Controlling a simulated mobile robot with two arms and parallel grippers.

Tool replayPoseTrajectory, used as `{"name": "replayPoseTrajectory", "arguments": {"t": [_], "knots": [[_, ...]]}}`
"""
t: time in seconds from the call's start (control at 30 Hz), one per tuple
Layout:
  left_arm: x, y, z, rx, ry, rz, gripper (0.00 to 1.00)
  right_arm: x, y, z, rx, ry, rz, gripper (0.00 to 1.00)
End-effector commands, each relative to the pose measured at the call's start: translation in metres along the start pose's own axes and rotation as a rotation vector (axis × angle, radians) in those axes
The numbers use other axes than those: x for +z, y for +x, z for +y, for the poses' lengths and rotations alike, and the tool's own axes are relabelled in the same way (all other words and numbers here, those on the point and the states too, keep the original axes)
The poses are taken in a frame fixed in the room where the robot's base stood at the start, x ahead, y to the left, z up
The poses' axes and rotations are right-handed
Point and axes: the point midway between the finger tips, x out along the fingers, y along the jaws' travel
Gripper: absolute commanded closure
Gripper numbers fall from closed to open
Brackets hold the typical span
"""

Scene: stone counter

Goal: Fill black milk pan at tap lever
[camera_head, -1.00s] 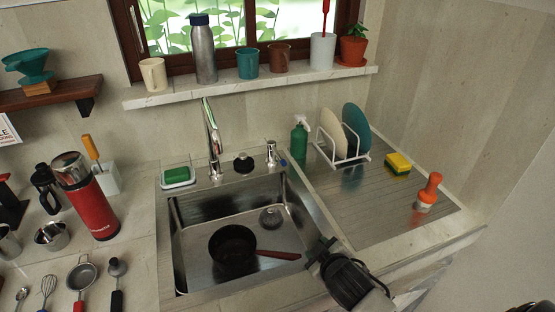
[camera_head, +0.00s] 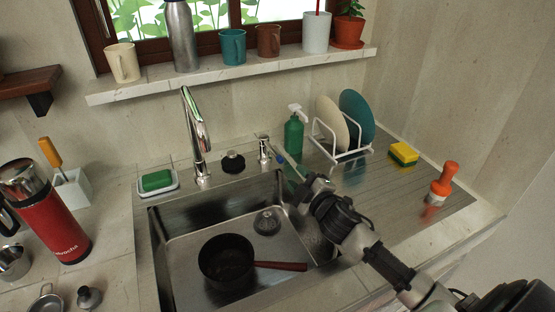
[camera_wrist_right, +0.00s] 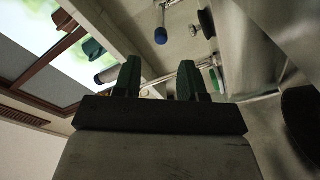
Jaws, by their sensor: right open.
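The black milk pan (camera_head: 225,264) sits upright on the sink floor, its red-brown handle (camera_head: 280,266) pointing right. The chrome tap (camera_head: 195,135) rises behind the sink, left of the pan. The tap lever (camera_head: 264,152) stands on the back rim, right of the tap, and has a blue tip. In the right wrist view the blue tip (camera_wrist_right: 160,36) shows ahead of the fingers. My right gripper (camera_head: 286,168) reaches over the sink's right back corner, close to the lever. Its two fingers (camera_wrist_right: 159,80) are apart with nothing between them. My left gripper is out of view.
A black stopper (camera_head: 232,162) and a soap dish (camera_head: 158,183) are on the back rim. A red flask (camera_head: 45,215) stands left.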

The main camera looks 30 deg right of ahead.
Motion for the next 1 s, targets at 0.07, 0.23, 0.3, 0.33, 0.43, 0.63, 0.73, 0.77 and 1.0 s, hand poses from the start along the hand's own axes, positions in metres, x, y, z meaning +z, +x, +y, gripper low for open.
{"name": "replayPoseTrajectory", "arguments": {"t": [0.07,0.23,0.3,0.33,0.43,0.63,0.73,0.77,1.0], "knots": [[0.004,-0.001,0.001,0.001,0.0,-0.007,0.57,0.0,0.007,0.001,0.002,0.001,0.0,0.59],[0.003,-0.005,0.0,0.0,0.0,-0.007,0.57,-0.001,0.032,0.002,0.003,0.002,0.0,0.59],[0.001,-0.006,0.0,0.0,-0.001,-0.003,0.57,-0.002,0.046,0.002,0.003,0.002,0.0,0.59],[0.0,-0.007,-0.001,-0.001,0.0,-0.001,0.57,-0.001,0.052,0.003,0.003,0.001,-0.001,0.59],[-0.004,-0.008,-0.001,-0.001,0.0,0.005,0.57,-0.001,0.07,0.002,0.002,0.003,-0.001,0.59],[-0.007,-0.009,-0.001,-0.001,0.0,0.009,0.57,0.0,0.095,0.001,0.001,0.003,-0.002,0.59],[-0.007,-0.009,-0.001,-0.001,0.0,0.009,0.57,0.0,0.102,0.0,0.0,0.002,-0.001,0.59],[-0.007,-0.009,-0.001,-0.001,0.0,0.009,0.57,0.0,0.103,0.0,0.0,0.002,-0.001,0.59],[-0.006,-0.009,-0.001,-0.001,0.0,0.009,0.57,0.0,0.106,0.0,0.0,0.001,-0.001,0.59]]}}
